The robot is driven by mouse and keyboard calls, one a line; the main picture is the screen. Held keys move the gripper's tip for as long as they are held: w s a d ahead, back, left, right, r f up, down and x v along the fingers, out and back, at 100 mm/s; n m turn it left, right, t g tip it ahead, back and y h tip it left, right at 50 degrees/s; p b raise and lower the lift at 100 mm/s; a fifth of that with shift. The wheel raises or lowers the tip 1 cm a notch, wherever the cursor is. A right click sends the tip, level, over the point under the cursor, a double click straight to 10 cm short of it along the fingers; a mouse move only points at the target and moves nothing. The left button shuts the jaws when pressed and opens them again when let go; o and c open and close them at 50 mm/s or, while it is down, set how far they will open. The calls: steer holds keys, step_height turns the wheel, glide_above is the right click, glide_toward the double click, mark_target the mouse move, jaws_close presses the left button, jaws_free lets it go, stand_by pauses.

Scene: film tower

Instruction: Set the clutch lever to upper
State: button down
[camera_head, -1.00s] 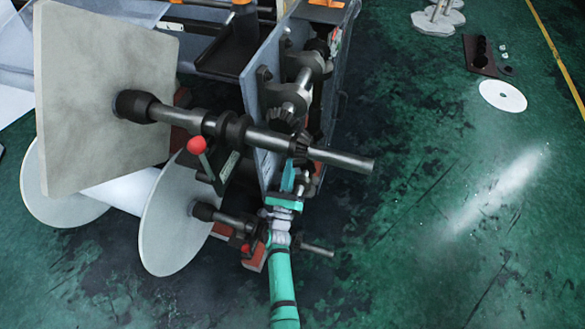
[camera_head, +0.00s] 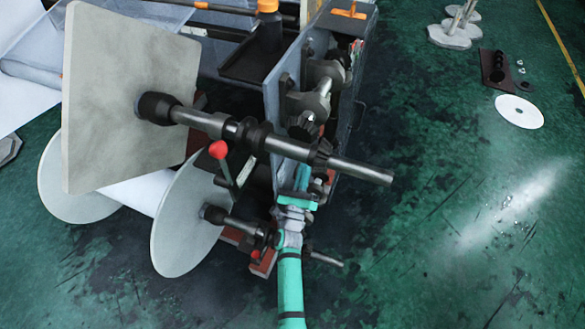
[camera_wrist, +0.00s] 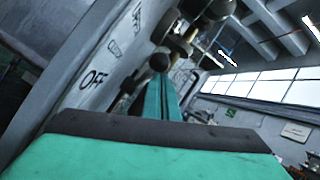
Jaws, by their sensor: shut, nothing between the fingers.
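A lever with a red ball knob (camera_head: 218,149) leans up to the left below the long steel shaft in the head view; I cannot tell whether it is the clutch lever. My gripper (camera_head: 303,174) is low beside the grey side plate, under the shaft and to the right of that lever. In the wrist view my gripper (camera_wrist: 161,80) has its teal fingers shut and empty. A dark rounded knob (camera_wrist: 158,62) shows just past the fingertips; contact cannot be told. The grey panel (camera_wrist: 95,75) at the left carries the word OFF.
The steel shaft (camera_head: 350,167) juts out above my gripper. A square plate (camera_head: 130,100) and a reel with a round flange (camera_head: 185,220) stand at the left.

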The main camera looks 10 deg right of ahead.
steer(key=shift+w+r, duration=0.2)
steer(key=shift+r, duration=0.7)
step_height(320, 180, down, 5)
steer(key=s+d, duration=0.2)
steer(key=s+a, duration=0.4)
steer(key=s, duration=0.5)
steer(key=shift+s+f, duration=0.15)
steer(key=shift+f, duration=0.15)
